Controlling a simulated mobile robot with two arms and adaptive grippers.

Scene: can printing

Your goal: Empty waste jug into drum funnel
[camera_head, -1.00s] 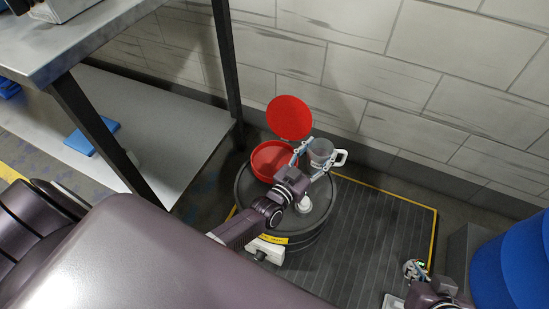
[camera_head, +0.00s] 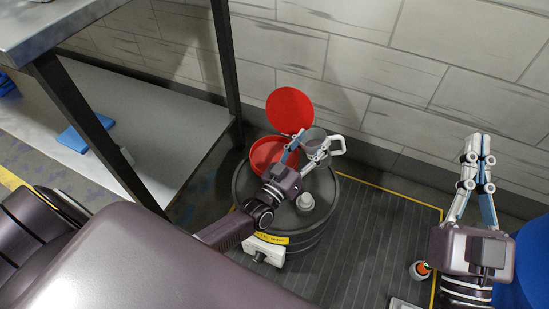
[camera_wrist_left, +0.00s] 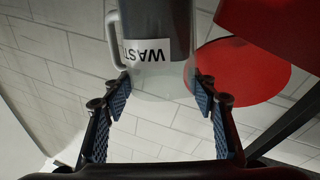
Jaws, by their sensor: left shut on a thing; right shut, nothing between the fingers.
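The waste jug (camera_head: 314,134) is a clear cup with a white handle, held above the drum, just right of the red funnel (camera_head: 266,153). In the left wrist view the jug (camera_wrist_left: 160,25) shows dark grey contents and an upside-down label reading "WAST". My left gripper (camera_head: 307,152) is shut on the jug, with one finger (camera_wrist_left: 160,88) on each side in the wrist view. The funnel sits on the dark drum (camera_head: 243,185), its round red lid (camera_head: 290,111) standing open behind. My right gripper (camera_head: 479,138) is shut and empty, raised at the right.
A metal shelf unit (camera_head: 150,145) stands left of the drum. A block wall (camera_head: 400,60) is close behind. The drum stands on a ribbed dark platform (camera_head: 365,235) with a yellow edge. A blue container (camera_head: 532,270) is at the lower right.

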